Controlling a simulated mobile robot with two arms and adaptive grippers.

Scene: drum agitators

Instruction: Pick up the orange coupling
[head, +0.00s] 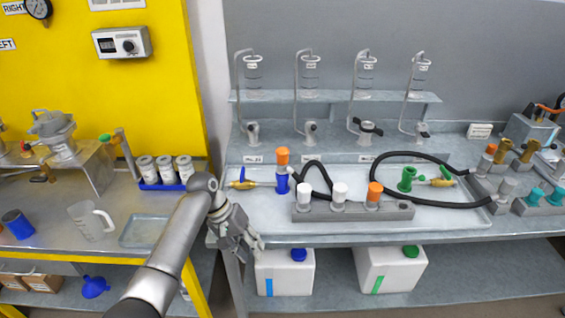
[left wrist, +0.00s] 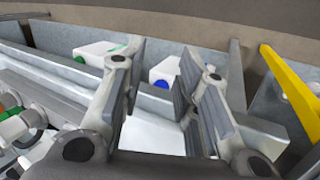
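An orange coupling (head: 375,193) stands upright in the grey block (head: 330,213), right of two white couplings (head: 322,194). Another orange piece (head: 282,155) sits on top of a blue fitting (head: 282,182) behind the block's left end. I cannot tell which orange piece is meant. My left gripper (head: 243,250) is at the bench's front edge, left of the block, with its fingers pointing down. The left wrist view shows its fingers (left wrist: 163,80) spread with nothing between them. A small orange patch shows at that view's left edge. My right gripper is in neither view.
Black hoses (head: 440,160) loop across the tray behind and right of the block. A green fitting (head: 406,180) lies to the right. White canisters with blue and green caps (head: 285,275) stand below the bench. A yellow-edged table is at left.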

